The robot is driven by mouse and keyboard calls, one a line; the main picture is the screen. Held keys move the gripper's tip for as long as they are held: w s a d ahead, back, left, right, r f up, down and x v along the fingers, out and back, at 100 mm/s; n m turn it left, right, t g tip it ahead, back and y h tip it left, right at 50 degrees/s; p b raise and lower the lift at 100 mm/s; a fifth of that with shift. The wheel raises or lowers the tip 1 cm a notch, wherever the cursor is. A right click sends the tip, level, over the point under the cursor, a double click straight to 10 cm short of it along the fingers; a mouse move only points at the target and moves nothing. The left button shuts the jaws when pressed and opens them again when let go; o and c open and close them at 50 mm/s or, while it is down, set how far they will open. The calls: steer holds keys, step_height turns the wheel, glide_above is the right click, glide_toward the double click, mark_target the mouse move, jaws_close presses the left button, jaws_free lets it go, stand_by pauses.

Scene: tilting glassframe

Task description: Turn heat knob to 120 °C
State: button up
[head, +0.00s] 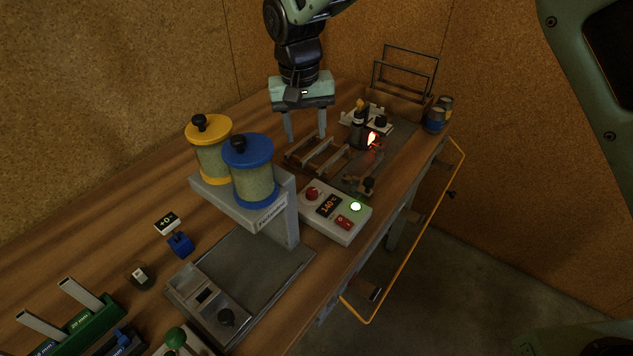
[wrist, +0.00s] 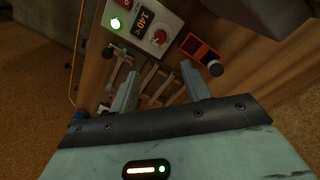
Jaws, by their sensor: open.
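The white control box (head: 338,215) stands on the bench and shows "140 °C" in orange on its display (head: 328,205). The red round heat knob (head: 312,193) is at its upper left, beside the display. In the wrist view the heat knob (wrist: 158,37) is near the top, below the display (wrist: 145,20). My gripper (head: 305,138) points down above the wooden rack, behind the box and apart from the knob. Its two fingers are spread with nothing between them; they also show in the wrist view (wrist: 158,74). The knob's pointer mark is too small to read.
A glowing burner flame (head: 372,139) is right of the wooden rack (head: 316,157). A stand with yellow (head: 212,160) and blue-capped (head: 254,180) canisters rises left of the box. A green light (head: 355,207) and red switch (head: 344,222) are on the box. An orange rail runs along the bench front.

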mark_target(311, 191)
steer(key=f+p, duration=0.1)
steer(key=f, duration=0.4)
steer(key=f+p, duration=0.2)
steer(key=f, duration=0.4)
steer(key=d+f+p, duration=0.1)
steer(key=f, duration=0.5)
steer(key=shift+f+p, duration=0.1)
steer(key=shift+p, duration=0.25)
steer(key=c, duration=1)
